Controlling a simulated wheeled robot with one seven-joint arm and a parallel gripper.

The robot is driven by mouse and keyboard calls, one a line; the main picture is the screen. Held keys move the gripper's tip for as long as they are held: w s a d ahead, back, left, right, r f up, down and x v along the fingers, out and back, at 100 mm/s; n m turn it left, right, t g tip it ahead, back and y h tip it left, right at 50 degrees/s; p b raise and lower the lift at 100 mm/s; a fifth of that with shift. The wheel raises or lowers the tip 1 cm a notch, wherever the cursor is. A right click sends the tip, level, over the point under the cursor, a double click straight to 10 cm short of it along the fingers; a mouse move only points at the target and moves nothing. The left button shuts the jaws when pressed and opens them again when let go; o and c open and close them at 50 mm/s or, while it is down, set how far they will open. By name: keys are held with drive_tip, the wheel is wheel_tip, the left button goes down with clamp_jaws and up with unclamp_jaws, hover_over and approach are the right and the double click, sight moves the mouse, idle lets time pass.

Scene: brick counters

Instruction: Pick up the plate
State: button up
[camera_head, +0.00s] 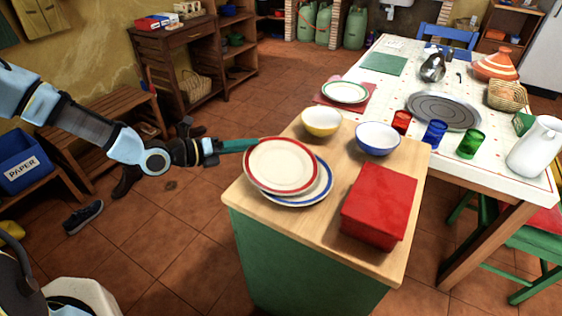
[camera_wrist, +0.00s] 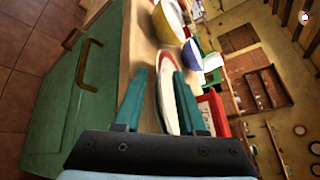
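A cream plate with a red rim (camera_head: 282,166) rests over a white plate with a blue rim (camera_head: 306,192) at the left side of the wooden counter top. My gripper (camera_head: 238,145) is at the far left edge of the red-rimmed plate, coming in level from the left. In the wrist view my gripper (camera_wrist: 161,85) has two teal fingers spread apart, with the red-rimmed plate's edge (camera_wrist: 168,98) between them. A gap shows beside the plate, and I see no firm closure on it. The lower finger is hidden in the head view.
A yellow bowl (camera_head: 321,122) and a blue-rimmed bowl (camera_head: 378,139) stand behind the plates. A red box (camera_head: 379,206) is close on their right. A table (camera_head: 480,165) with glasses and a white jug (camera_head: 534,147) adjoins the counter (camera_head: 300,262).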

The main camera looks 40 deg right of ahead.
drive_tip(key=shift+x, duration=0.9)
clamp_jaws()
idle(0.8)
